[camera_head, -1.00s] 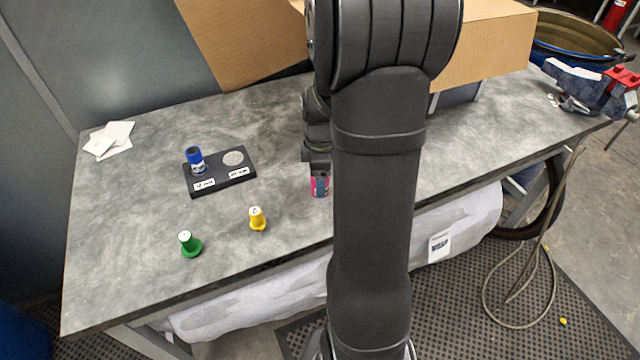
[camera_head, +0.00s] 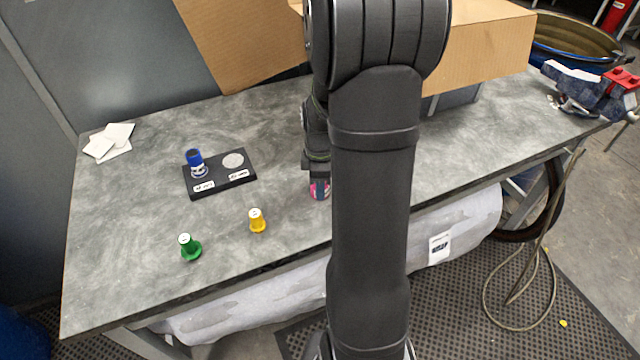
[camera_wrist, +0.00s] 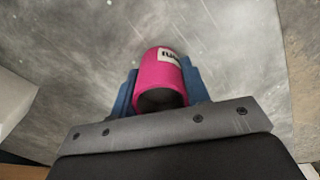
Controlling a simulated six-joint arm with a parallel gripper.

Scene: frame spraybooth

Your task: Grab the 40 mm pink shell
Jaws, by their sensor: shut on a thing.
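The pink shell (camera_wrist: 160,75) has a white label and a dark hollow end. In the head view the pink shell (camera_head: 319,191) shows only in part below my gripper, mostly hidden by it. My gripper (camera_wrist: 159,88) is shut on the pink shell, with a blue finger on each side of it. In the head view my gripper (camera_head: 319,183) is low over the grey table, partly hidden by my arm. I cannot tell whether the shell touches the table.
A black base (camera_head: 219,181) with two labelled places holds a blue shell (camera_head: 195,161) at its left; its right disc is empty. A cardboard box (camera_head: 487,45) is behind.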

